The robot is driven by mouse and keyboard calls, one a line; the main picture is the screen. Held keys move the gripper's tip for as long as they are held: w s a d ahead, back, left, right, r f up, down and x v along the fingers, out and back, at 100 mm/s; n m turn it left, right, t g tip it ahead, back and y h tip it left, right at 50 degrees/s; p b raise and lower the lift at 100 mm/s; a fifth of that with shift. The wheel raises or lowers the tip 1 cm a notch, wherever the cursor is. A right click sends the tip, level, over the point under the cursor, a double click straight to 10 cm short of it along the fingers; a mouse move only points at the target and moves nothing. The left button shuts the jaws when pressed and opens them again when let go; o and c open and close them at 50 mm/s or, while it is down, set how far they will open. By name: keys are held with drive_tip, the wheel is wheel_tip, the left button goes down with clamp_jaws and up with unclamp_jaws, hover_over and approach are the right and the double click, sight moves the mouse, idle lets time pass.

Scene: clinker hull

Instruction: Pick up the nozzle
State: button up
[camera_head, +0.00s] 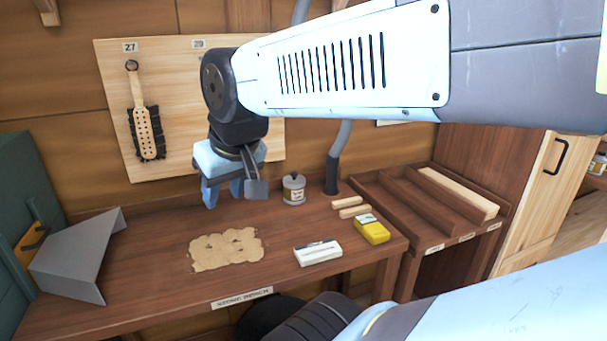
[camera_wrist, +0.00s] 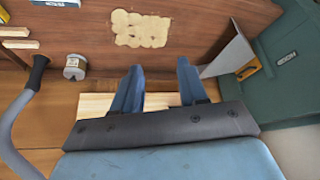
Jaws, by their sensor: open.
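The nozzle (camera_head: 332,176) appears to be the dark end piece of a grey hose, standing upright at the back of the wooden bench. It also shows in the wrist view at the upper left as a dark tip (camera_wrist: 38,70) on the curved hose. My gripper (camera_head: 222,190), with two blue fingers, is open and empty above the back left of the bench. It is well to the left of the nozzle in the head view. In the wrist view the fingers (camera_wrist: 160,68) are spread apart with nothing between them.
A lidded jar (camera_head: 293,188) stands between my gripper and the nozzle. Wood blocks (camera_head: 350,206), a yellow box (camera_head: 371,230) and a white box (camera_head: 317,253) lie in front. A sawdust patch (camera_head: 227,248) and a grey metal scoop-like piece (camera_head: 78,262) are left.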

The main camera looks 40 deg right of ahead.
drive_tip(key=shift+w, duration=0.4)
drive_tip(key=shift+o, duration=0.3)
